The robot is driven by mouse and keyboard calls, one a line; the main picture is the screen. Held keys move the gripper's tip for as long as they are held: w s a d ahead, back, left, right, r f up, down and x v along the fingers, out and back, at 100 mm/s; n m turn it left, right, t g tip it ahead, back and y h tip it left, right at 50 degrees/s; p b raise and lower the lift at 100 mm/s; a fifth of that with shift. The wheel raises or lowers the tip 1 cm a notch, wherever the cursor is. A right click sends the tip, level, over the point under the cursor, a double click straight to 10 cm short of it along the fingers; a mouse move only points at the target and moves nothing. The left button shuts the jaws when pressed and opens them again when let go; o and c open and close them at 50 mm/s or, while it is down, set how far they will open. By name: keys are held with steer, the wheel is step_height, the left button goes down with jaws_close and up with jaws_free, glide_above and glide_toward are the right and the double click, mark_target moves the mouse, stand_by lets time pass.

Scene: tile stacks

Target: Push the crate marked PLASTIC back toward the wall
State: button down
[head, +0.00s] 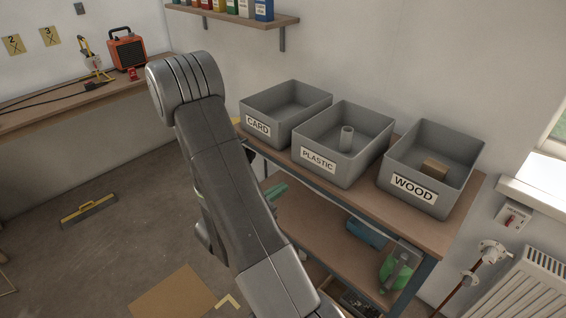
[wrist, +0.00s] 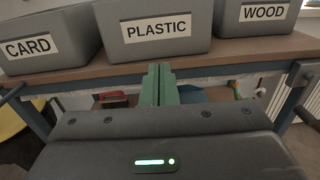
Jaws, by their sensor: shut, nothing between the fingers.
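The grey PLASTIC crate (head: 343,165) stands between the other two crates on the bench top, its label facing out, close to the front edge. A pale cylinder (head: 346,139) stands inside it. In the wrist view the crate's front (wrist: 155,52) is straight ahead. My gripper (wrist: 158,68) has its green fingers together and empty, pointing at the crate from in front of the bench edge and just below the crate's bottom. I cannot see contact. In the head view my arm hides most of the gripper; only its green fingers (head: 277,190) show.
The CARD crate (head: 270,125) is on the left and the WOOD crate (head: 405,205), holding a brown block (head: 435,168), on the right. The wall is behind them. The bench's front edge (wrist: 230,54) crosses ahead of my fingers. A lower shelf (head: 310,230) holds several items.

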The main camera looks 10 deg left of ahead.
steer(key=a, duration=0.1)
steer(key=p, duration=0.4)
glide_toward(315, 163)
steer(key=x, duration=0.5)
steer(key=shift+w+d+r, duration=0.15)
steer(key=shift+d, duration=0.05)
steer(key=shift+w+d, duration=0.35)
steer(key=shift+w, duration=0.25)
